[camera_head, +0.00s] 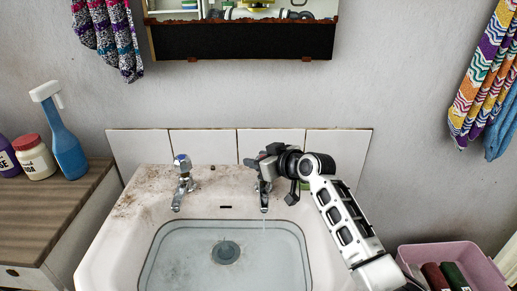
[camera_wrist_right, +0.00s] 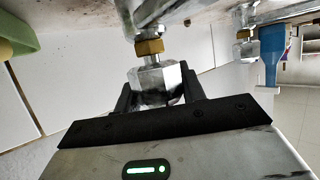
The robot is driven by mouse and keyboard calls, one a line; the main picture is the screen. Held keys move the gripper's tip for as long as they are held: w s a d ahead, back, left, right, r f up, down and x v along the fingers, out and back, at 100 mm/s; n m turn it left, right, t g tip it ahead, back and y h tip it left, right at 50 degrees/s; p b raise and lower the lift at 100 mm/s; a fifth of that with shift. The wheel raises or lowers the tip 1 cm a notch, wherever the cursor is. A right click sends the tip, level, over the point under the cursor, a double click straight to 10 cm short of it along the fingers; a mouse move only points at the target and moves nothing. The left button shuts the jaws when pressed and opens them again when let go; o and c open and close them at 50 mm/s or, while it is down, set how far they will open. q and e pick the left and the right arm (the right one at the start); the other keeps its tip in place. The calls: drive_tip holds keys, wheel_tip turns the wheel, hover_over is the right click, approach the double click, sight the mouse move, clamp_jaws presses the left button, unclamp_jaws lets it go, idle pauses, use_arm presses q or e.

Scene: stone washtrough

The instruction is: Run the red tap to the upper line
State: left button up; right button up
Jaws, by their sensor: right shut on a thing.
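The right-hand tap (camera_head: 264,204) is chrome, and its top is mostly hidden by my right gripper (camera_head: 264,166). In the right wrist view its faceted metal handle (camera_wrist_right: 155,82) sits between my fingers, with a brass collar beyond it. My right gripper is shut on this handle; no red mark shows. A thin stream of water (camera_head: 264,223) falls from the spout into the basin (camera_head: 92,262). Water (camera_head: 185,262) seems to stand in the basin, over the dark drain (camera_head: 226,252). A dark line runs around the inner wall near the water's edge; I cannot tell the exact level.
A blue-marked tap (camera_head: 182,180) stands to the left. A blue spray bottle (camera_head: 68,140) and a red-lidded jar (camera_head: 34,158) stand on the wooden counter (camera_head: 62,205). A pink crate (camera_head: 445,249) is at lower right. A mirror and hanging cloths are on the wall.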

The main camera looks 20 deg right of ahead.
drive_tip(key=shift+r+m+h+p, duration=0.35)
drive_tip(key=shift+m+h+p, duration=0.15)
drive_tip(key=shift+p, duration=0.2)
drive_tip(key=shift+m+h+p, duration=0.3)
drive_tip(key=shift+p, duration=0.35)
drive_tip(key=h+p, duration=0.1)
drive_tip(key=m+p, duration=0.1)
drive_tip(key=shift+d+f+m+t+h+p, duration=0.15)
drive_tip(key=shift+m+t+h+p, duration=0.15)
drive_tip(key=shift+t+h, duration=0.1)
use_arm(q)
drive_tip(key=r, duration=0.1)
drive_tip(key=a+r+p, duration=0.1)
drive_tip(key=shift+s+a+r+g, duration=0.15)
drive_tip(key=shift+s+r+g, duration=0.15)
drive_tip(key=shift+s, duration=0.1)
use_arm(e)
drive_tip(key=shift+d+f+m+h, duration=0.1)
drive_tip(key=shift+f+m+h, duration=0.15)
drive_tip(key=shift+h, duration=0.25)
use_arm(q)
drive_tip(key=shift+y, duration=0.3)
use_arm(e)
drive_tip(key=o, duration=1)
